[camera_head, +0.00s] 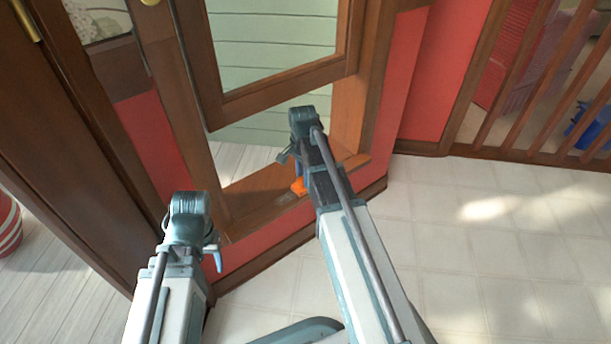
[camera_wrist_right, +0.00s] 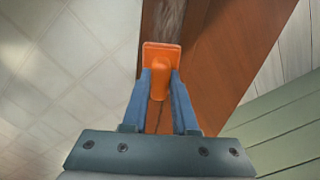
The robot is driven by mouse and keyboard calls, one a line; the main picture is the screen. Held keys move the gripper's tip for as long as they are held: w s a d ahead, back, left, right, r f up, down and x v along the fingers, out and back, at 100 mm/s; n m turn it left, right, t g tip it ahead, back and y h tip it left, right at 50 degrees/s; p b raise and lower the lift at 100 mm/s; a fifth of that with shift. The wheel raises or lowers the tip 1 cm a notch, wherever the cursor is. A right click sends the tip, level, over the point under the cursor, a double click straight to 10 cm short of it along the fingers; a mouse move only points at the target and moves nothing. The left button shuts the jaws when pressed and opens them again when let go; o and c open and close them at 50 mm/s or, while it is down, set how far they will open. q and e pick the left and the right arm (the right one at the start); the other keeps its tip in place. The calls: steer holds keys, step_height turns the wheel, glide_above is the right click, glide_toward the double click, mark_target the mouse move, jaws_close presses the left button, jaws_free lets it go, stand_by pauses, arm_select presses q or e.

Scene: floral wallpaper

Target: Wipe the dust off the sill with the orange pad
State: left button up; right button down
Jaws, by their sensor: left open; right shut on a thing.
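The orange pad (camera_head: 298,186) is at the wooden sill (camera_head: 248,203), partly hidden behind my right arm in the head view. In the right wrist view the orange pad (camera_wrist_right: 161,58) sits between the blue fingers of my right gripper (camera_wrist_right: 160,92), which is shut on its narrower grip. The pad lies over the sill (camera_wrist_right: 225,62); whether it touches cannot be told. A greyish dust patch (camera_wrist_right: 163,20) shows on the sill just beyond the pad. My left gripper (camera_head: 212,250) is open and empty, left of the sill's near end and apart from it.
A wooden-framed window sash (camera_head: 290,75) stands open above the sill. A red wall (camera_head: 262,262) runs below it. A pale tiled floor (camera_head: 480,240) lies clear to the right, with a wooden railing (camera_head: 545,75) at the back right. A brown door (camera_head: 70,150) stands at the left.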

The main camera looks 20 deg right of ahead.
steer(key=shift+s+a, duration=0.2)
steer(key=shift+a, duration=0.65)
steer(key=shift+s+a, duration=0.2)
steer(key=shift+a, duration=0.65)
steer(key=shift+s+a+f, duration=0.1)
steer(key=shift+s+a, duration=0.15)
steer(key=shift+a, duration=0.6)
steer(key=shift+s+a, duration=0.2)
steer(key=shift+a, duration=0.65)
steer(key=shift+a, duration=0.1)
steer(key=shift+s+a, duration=0.2)
steer(key=shift+a, duration=0.6)
steer(key=shift+s+a, duration=0.15)
steer(key=shift+a, duration=0.65)
step_height(320, 180, up, 6)
steer(key=p, duration=0.6)
